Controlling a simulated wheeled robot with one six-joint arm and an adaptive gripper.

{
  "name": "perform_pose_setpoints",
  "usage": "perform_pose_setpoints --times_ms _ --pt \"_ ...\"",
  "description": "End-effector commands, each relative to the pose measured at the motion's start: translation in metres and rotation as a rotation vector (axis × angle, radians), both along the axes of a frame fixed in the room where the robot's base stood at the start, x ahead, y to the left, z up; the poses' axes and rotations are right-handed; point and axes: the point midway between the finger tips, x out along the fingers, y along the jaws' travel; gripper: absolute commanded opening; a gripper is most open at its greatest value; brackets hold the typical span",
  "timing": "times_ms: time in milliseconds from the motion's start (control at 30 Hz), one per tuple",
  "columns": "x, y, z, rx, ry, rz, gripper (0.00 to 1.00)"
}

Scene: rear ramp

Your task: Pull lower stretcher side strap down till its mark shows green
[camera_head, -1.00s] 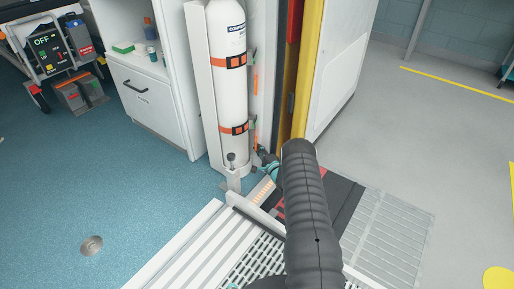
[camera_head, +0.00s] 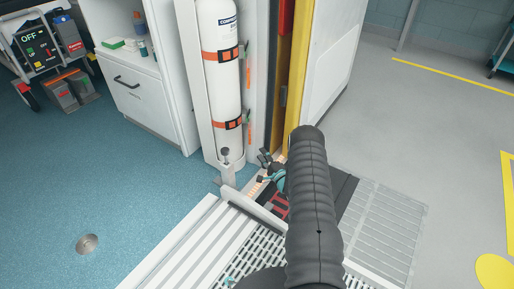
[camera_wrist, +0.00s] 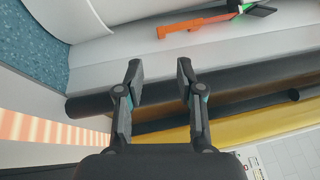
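A white gas cylinder (camera_head: 222,90) stands upright in a holder, with an orange upper strap (camera_head: 221,56) and an orange lower strap (camera_head: 226,124) around it. Short orange strap tails hang at its right side, the lower tail (camera_head: 249,127) beside the lower strap. In the wrist view, an orange strap tail (camera_wrist: 192,23) lies across the top, with a small green patch near its black end piece (camera_wrist: 262,10). My gripper (camera_head: 265,158) is low, right of the cylinder's foot, partly hidden by my arm. In the wrist view my gripper (camera_wrist: 158,68) is open and empty, apart from the strap.
A yellow post (camera_head: 301,75) and white panel (camera_head: 333,70) stand close to the right of the cylinder. A white cabinet (camera_head: 150,110) is at left. A small post (camera_head: 226,163) stands before the cylinder's foot. Ramp grating (camera_head: 385,225) lies below; open floor (camera_head: 50,190) is at left.

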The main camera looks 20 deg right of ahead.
Motion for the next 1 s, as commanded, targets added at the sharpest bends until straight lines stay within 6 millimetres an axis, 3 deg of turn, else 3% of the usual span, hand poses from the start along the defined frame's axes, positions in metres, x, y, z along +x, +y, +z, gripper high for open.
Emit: perform_pose_setpoints --times_ms 267,800,867,1000 --pt "-0.026 -0.005 -0.003 0.0 0.001 0.0 0.37" --pt "-0.028 -0.004 -0.002 -0.001 0.001 0.001 0.37" --pt "-0.025 -0.005 0.003 -0.011 0.002 -0.001 0.37" --pt "-0.008 -0.005 0.032 -0.094 0.027 -0.014 0.37"
